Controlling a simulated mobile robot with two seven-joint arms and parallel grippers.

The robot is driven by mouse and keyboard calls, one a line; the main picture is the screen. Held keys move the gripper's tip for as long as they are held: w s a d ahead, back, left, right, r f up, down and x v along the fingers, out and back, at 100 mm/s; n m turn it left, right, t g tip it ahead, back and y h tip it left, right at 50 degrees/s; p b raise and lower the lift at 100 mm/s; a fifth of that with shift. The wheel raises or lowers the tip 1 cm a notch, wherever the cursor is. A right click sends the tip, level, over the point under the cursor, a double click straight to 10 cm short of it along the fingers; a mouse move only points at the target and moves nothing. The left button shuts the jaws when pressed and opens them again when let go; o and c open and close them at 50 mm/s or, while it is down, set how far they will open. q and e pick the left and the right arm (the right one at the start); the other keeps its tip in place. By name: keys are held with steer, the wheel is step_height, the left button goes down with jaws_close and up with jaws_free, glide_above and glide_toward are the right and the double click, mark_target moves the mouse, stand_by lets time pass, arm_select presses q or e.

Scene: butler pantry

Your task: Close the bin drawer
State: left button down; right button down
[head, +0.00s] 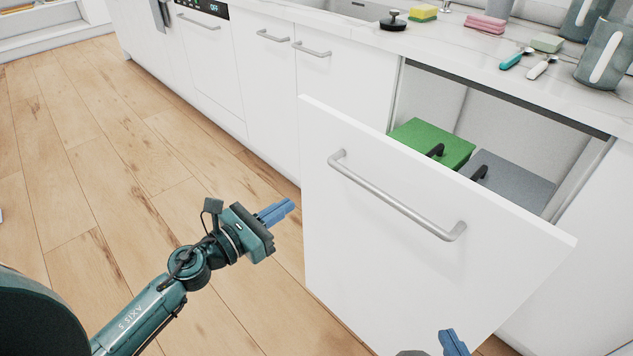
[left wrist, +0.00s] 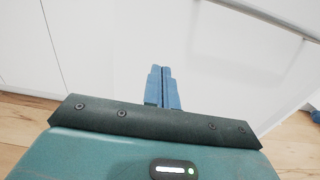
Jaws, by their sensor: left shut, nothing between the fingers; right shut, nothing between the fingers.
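The bin drawer (head: 400,270) is pulled out from the white cabinets, with a silver bar handle (head: 395,200) across its front. Inside it are a green-lidded bin (head: 425,140) and a grey-lidded bin (head: 510,183), each with a black handle. My left gripper (head: 278,211) is shut and empty, left of the drawer front and apart from the handle. In the left wrist view its blue fingers (left wrist: 163,85) are together, pointing at the white front. My right gripper (head: 453,343) shows only its blue fingertips at the bottom edge, shut, below the handle and in front of the drawer.
White cabinets and a dishwasher (head: 205,60) line the left. The wooden floor (head: 120,170) in front of them is clear.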

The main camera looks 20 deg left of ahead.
mark_target(327, 179)
arm_select(q)
steer(key=x, duration=0.8)
steer(key=shift+w+r+p, duration=0.1)
steer(key=shift+p, duration=0.3)
steer(key=shift+w+d, duration=0.4)
steer(key=shift+w, duration=0.15)
arm_select(e)
steer(key=shift+s+d+r, duration=0.1)
steer(key=shift+d+r, duration=0.2)
steer(key=shift+r, duration=0.4)
arm_select(q)
steer(key=shift+w, duration=0.15)
arm_select(e)
steer(key=shift+d+f, duration=0.1)
steer(key=shift+f, duration=0.05)
